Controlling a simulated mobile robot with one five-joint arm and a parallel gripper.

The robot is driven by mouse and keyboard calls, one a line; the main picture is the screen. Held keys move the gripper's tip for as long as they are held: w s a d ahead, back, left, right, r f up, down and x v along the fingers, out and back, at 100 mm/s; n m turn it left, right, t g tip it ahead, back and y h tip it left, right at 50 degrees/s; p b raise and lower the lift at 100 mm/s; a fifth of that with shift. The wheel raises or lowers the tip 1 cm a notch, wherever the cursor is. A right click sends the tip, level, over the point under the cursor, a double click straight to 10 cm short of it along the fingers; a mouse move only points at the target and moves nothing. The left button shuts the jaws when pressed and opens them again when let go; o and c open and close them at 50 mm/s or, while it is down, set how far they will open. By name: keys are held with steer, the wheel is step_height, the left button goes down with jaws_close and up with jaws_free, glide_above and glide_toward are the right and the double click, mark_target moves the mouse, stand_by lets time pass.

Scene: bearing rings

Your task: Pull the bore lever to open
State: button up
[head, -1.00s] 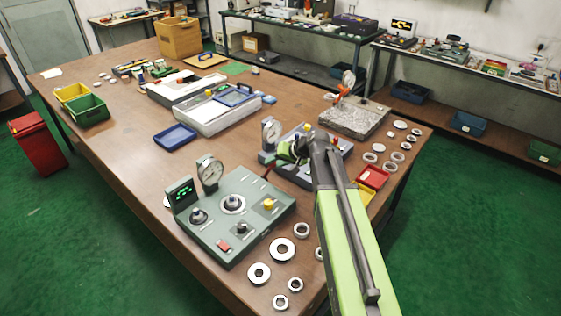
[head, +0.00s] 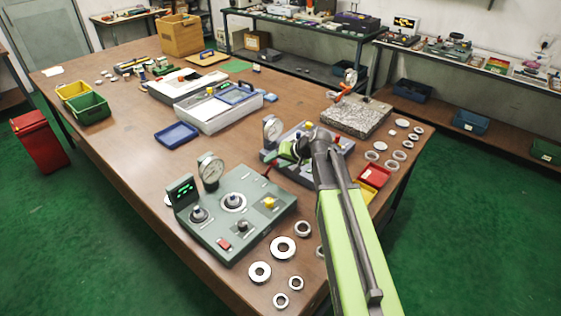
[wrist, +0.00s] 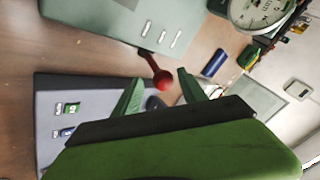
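A lever with a red ball knob (wrist: 162,82) and a dark stem sticks out from the edge of the grey-green gauge box (wrist: 120,20) in the wrist view. In the head view the red lever (head: 267,169) is at the box's back right corner, and the box (head: 237,235) stands at the table's front. My gripper (wrist: 159,76) is open, its two green fingers apart, with the knob showing between the fingertips. I cannot tell whether they touch it. In the head view my gripper (head: 287,150) is small and partly hidden by my arm.
Several metal rings (head: 283,248) lie right of the gauge box. A granite block (head: 355,117) and red tray (head: 373,176) are further right. The table's left front is clear.

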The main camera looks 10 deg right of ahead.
steer(key=shift+d+r, duration=0.1)
steer(key=shift+r, duration=0.1)
steer(key=p+v, duration=1.2)
steer(key=v, duration=0.5)
steer(key=shift+s, duration=0.15)
